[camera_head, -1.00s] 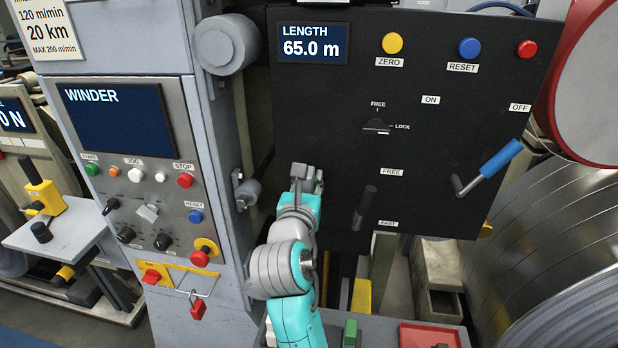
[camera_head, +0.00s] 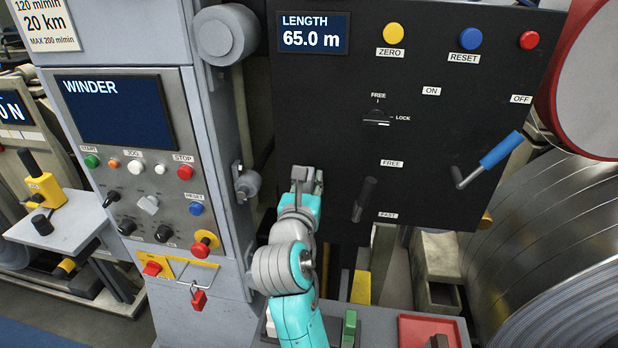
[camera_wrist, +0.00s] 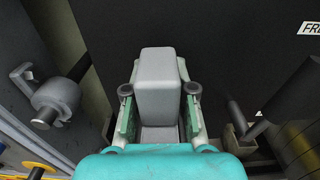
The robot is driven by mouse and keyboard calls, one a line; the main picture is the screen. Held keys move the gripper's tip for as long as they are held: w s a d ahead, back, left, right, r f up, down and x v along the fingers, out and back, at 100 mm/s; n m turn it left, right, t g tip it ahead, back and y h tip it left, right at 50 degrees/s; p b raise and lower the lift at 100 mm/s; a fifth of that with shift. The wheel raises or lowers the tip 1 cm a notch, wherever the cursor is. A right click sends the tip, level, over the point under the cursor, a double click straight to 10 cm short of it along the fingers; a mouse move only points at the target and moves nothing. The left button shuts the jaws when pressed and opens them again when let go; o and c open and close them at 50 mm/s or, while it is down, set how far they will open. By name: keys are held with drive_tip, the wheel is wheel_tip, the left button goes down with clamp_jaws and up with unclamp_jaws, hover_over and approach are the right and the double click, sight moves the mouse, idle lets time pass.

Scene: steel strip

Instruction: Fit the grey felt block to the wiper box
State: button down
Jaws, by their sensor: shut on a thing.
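My gripper (camera_wrist: 158,107) is shut on the grey felt block (camera_wrist: 158,84). The block stands out between the green-padded fingers in the wrist view, with the black panel behind it. In the head view my gripper (camera_head: 306,182) is in front of the lower left edge of the black panel, right of the winder column. The block is hard to tell from the fingers there. I cannot pick out the wiper box for certain in either view.
The black panel (camera_head: 330,120) carries a dark lever (camera_head: 365,198) and a blue-handled lever (camera_head: 500,152), both right of my gripper. A grey roller (camera_head: 246,184) juts from the winder column at left. A red tray (camera_head: 408,332) and a green block (camera_head: 349,328) lie below.

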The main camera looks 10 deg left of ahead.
drive_tip(key=c, duration=0.9)
unclamp_jaws()
drive_tip(key=shift+o, duration=0.2)
drive_tip(key=s, duration=1.2)
drive_tip(key=shift+a, duration=0.2)
